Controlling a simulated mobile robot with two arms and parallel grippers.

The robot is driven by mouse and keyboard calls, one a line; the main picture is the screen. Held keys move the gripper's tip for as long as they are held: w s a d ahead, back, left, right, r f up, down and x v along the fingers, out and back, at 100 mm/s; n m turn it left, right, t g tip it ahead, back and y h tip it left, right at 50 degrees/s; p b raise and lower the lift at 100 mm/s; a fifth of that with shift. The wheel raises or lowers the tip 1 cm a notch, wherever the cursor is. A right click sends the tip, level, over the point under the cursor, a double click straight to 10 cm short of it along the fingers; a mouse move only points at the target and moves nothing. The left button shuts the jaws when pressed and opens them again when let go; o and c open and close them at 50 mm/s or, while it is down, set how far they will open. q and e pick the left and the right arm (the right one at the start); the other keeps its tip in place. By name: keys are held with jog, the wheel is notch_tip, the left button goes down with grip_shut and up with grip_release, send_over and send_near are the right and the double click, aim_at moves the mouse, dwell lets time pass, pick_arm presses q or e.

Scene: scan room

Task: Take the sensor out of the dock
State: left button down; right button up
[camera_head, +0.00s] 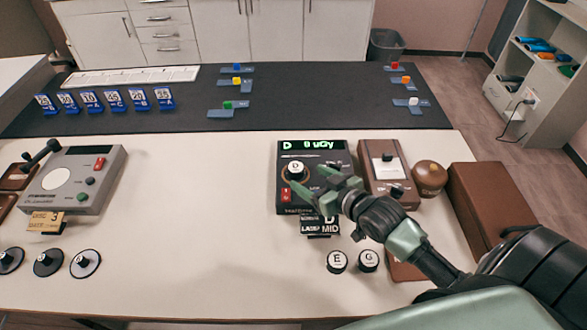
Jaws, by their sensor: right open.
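A dark meter (285,203) with a green display reading "D 0 uGy" stands on the white table. A round sensor (296,169) marked D sits in the ring-shaped dock on its top face. My right gripper (307,184) reaches in from the right with its green fingers over the meter, right beside the sensor. It is open, and no object shows held in it. The fingers hide part of the meter, and I cannot tell if they touch the sensor. My left gripper is not in view.
Two round pieces marked E (337,262) and G (368,261) stand in front. A brown device (377,150), a brown knob (429,176) and a brown box (490,205) are to the right. A grey device (88,180) stands at left. The table between is clear.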

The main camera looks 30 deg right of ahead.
aim_at(300, 171)
jog(key=shift+p+x, duration=0.35)
jog(key=shift+x, duration=0.65)
jog(key=x, duration=0.3)
jog(key=shift+w+d+r, duration=0.1)
jog(key=shift+d+r, duration=0.05)
jog(key=shift+d, duration=0.05)
jog(key=shift+w+a+f, duration=0.1)
jog(key=shift+w+f, duration=0.1)
jog(key=shift+w, duration=0.15)
jog(key=c, duration=1.3)
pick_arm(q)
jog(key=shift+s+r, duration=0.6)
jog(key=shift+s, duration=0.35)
pick_arm(e)
grip_shut()
